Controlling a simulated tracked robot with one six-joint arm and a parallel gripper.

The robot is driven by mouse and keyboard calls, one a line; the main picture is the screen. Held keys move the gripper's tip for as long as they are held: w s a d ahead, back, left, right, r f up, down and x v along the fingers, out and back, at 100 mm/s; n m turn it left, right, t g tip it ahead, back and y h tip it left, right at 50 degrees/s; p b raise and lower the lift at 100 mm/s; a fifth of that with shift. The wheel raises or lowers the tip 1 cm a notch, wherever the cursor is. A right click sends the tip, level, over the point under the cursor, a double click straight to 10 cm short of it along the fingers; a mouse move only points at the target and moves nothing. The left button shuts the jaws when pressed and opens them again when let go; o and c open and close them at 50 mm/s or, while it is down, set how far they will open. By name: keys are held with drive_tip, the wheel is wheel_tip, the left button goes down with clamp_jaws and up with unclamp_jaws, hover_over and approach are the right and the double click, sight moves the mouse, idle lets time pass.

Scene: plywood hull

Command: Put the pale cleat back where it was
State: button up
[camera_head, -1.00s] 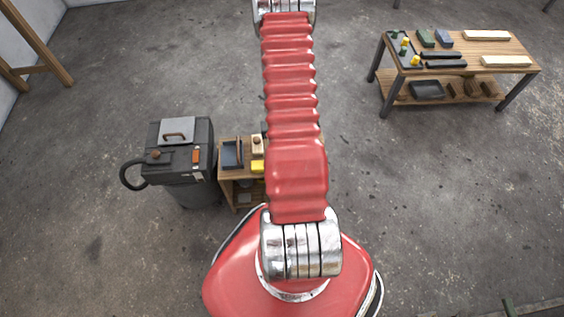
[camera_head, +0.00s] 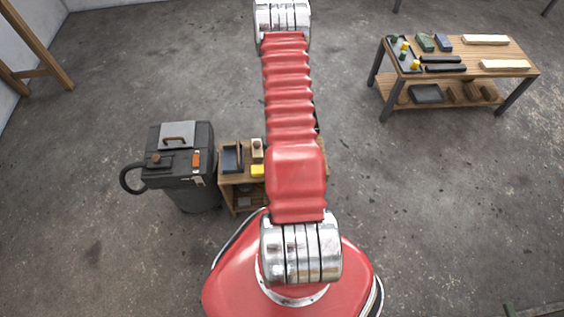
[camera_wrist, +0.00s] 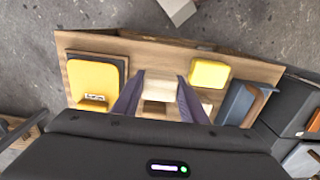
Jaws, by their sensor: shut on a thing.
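In the wrist view, my gripper (camera_wrist: 160,103) has its two purple fingers closed on the sides of a pale piece, the pale cleat (camera_wrist: 160,85). It is above the small wooden bench (camera_wrist: 115,44); I cannot tell whether the cleat touches the bench top. Its lower part is partly hidden by the fingers and gripper body. In the head view, my arm hides the gripper and the cleat, and the small bench (camera_head: 228,178) shows only in part.
On the bench are a yellow block (camera_wrist: 210,73), a yellow item on a dark tray (camera_wrist: 95,80) and a blue-grey tray (camera_wrist: 243,103). A dark machine with a hose (camera_head: 182,165) stands beside it. A worktable with pale bars (camera_head: 463,61) is at the right. Open floor lies between.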

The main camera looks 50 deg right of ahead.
drive_tip(key=shift+f, duration=2)
drive_tip(key=o, duration=1)
drive_tip(key=shift+f, duration=0.1)
drive_tip(key=shift+r, duration=6.1)
